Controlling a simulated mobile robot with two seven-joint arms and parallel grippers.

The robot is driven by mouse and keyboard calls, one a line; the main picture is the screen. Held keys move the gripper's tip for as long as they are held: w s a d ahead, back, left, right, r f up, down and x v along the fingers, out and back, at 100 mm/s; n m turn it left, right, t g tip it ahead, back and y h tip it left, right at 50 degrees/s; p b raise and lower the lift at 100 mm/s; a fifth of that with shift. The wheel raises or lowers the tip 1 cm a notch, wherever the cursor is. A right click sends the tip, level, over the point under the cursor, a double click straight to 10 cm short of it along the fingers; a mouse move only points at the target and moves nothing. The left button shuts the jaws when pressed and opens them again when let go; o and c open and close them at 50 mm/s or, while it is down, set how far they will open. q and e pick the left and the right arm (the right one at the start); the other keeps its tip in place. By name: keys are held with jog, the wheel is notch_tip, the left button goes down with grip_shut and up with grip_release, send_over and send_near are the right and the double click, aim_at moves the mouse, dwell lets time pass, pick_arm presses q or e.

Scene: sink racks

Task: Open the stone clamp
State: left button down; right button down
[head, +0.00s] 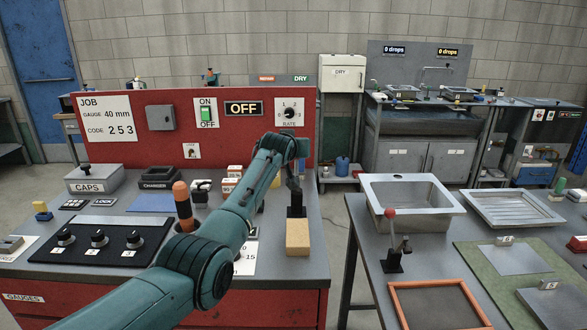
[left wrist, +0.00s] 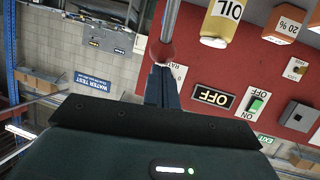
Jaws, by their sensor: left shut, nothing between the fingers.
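The stone clamp's black base (head: 296,212) stands at the right end of the red bench, behind a tan block (head: 298,238) that looks like the stone. My left gripper (head: 293,188) points down just above the base in the head view and covers most of the clamp's lever. In the left wrist view a red ball knob (left wrist: 163,52) on a metal rod sits right at the tips of my left gripper (left wrist: 161,70). The fingers are shut with nothing between them; I cannot tell whether they touch the knob. My right gripper is in neither view.
A similar lever with a red knob (head: 391,214) stands on the right table, near a metal sink (head: 410,188). A red panel (head: 225,150) rises behind the bench. An orange-topped handle (head: 182,200) stands beside my left arm. A gap separates the tables.

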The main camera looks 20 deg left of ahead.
pick_arm(q)
jog(key=shift+w+a+f+g, duration=0.25)
jog(key=shift+w+f+g, duration=0.2)
jog(key=shift+w, duration=0.35)
pick_arm(e)
jog(key=shift+w+a, duration=0.2)
jog(key=shift+w, duration=0.2)
pick_arm(q)
jog(key=shift+f, duration=0.1)
pick_arm(e)
jog(key=shift+a, duration=0.1)
jog(key=shift+s, duration=0.1)
